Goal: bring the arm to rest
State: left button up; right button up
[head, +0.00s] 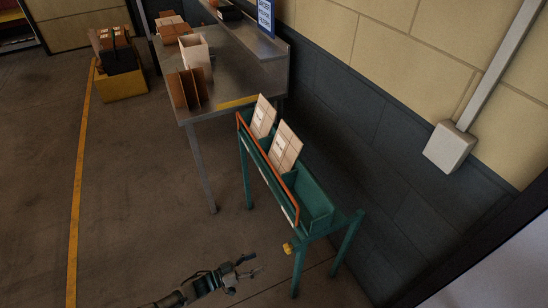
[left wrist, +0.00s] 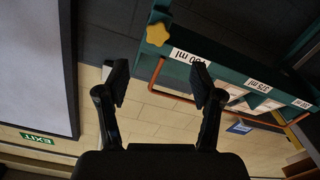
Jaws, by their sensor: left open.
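My left gripper (head: 246,270) is at the bottom middle of the head view, in front of and below the near end of a green rack. In the left wrist view my left gripper (left wrist: 158,84) has its two fingers spread apart with nothing between them. The green rack (head: 316,208) stands on legs by the wall. It holds two pale carton-like packs (head: 284,148), leaning, in its far compartments; its nearest compartment looks empty. In the left wrist view the rack (left wrist: 260,78) shows volume labels and a yellow knob (left wrist: 158,34). My right gripper is not visible.
A steel bench (head: 232,70) with a white box (head: 195,50) and brown dividers (head: 187,89) stands beyond the rack. A yellow crate (head: 121,84) is at the far left. A grey wall box (head: 449,147) is at right. The floor at left is clear.

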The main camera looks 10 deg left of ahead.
pick_arm(q)
jog(key=s+f+n+y+p, duration=0.2)
jog(key=s+f+y, duration=0.1)
jog(key=f+y, duration=0.3)
jog(key=s+f+n+y+p, duration=0.1)
jog(key=s+f+n+y, duration=0.1)
jog(key=s+f+y, duration=0.35)
jog(key=s+a+f+g+y, duration=0.1)
jog(key=s+a+f+g, duration=0.1)
jog(key=s, duration=0.5)
jog(key=s+a+f+g+y+p, duration=0.1)
jog(key=s+f+g, duration=0.3)
jog(key=s, duration=0.3)
jog(key=s+a+f+g+y+p, duration=0.1)
jog(key=s+a+f+g, duration=0.1)
jog(key=s, duration=0.5)
notch_tip(320, 180, down, 2)
jog(key=shift+s+a+f+n+g, duration=0.15)
jog(key=shift+a+f+n+g, duration=0.1)
jog(key=shift+a+n+g, duration=0.2)
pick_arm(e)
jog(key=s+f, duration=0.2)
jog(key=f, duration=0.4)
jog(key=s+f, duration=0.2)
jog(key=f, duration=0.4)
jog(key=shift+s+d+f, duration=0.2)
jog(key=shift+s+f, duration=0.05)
